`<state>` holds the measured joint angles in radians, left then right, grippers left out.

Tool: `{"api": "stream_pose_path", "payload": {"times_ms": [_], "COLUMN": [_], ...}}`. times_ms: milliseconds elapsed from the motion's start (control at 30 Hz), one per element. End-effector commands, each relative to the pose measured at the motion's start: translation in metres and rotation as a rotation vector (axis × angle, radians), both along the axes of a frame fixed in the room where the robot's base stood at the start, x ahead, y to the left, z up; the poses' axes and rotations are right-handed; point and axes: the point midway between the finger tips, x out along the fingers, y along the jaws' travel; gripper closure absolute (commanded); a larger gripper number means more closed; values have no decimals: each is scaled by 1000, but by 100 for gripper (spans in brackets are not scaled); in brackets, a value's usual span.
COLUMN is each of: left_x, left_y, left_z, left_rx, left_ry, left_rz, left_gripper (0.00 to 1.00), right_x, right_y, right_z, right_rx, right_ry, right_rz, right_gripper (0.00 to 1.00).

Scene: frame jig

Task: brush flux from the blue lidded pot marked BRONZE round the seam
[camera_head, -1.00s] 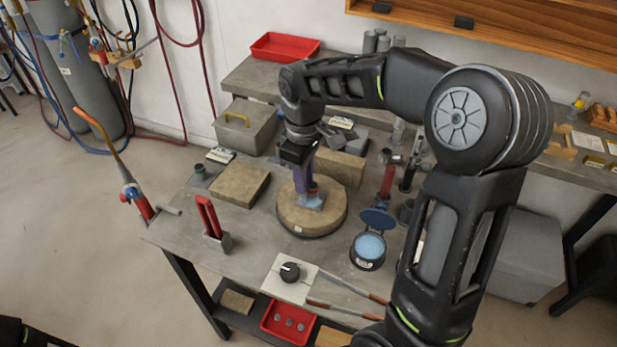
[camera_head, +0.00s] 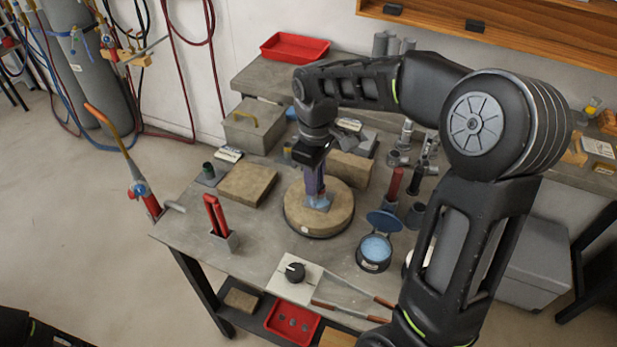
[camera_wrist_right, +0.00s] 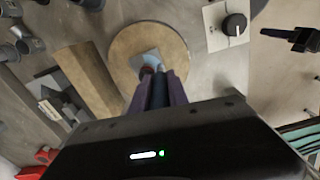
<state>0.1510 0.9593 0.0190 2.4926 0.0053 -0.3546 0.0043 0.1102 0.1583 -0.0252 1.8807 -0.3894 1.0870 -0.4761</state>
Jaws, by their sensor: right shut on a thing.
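My right gripper (camera_head: 314,183) points down over the round tan turntable (camera_head: 335,222). It is shut on a slim thing, seemingly the brush, mostly hidden between the purple fingers (camera_wrist_right: 156,92) in the right wrist view. A small grey-blue plate (camera_head: 324,203) lies on the turntable, right under the fingertips; a reddish and bluish piece (camera_wrist_right: 150,66) stands on it. I cannot tell whether the brush touches the seam. The blue pot (camera_head: 374,252) stands open to the right, pale blue inside, its lid (camera_head: 384,222) tipped back. Its marking is not readable. My left gripper is out of view.
A white box with a black knob (camera_head: 295,271) and long red-handled tools (camera_head: 340,310) lie at the front edge. A holder with red handles (camera_head: 218,225) stands left. Tan blocks (camera_head: 248,184) lie behind. Upright tools (camera_head: 395,185) stand right of the turntable.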

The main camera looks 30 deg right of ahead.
Motion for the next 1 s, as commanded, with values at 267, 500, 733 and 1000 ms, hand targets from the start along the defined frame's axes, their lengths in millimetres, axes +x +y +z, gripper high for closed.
{"api": "stream_pose_path", "payload": {"times_ms": [267, 500, 733, 1000], "left_x": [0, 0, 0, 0], "left_y": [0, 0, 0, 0], "left_z": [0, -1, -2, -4], "left_rx": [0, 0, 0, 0], "left_ry": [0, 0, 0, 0], "left_rz": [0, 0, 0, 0], "left_gripper": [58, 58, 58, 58], "right_x": [-4, -5, -13, -23], "right_y": [-3, -4, -11, -19], "right_z": [1, 1, 0, -1], "right_rx": [0, 0, 0, 0], "right_ry": [-1, -1, -1, -1], "right_rz": [0, 0, -2, -1], "right_gripper": [100, 100, 100, 100]}}
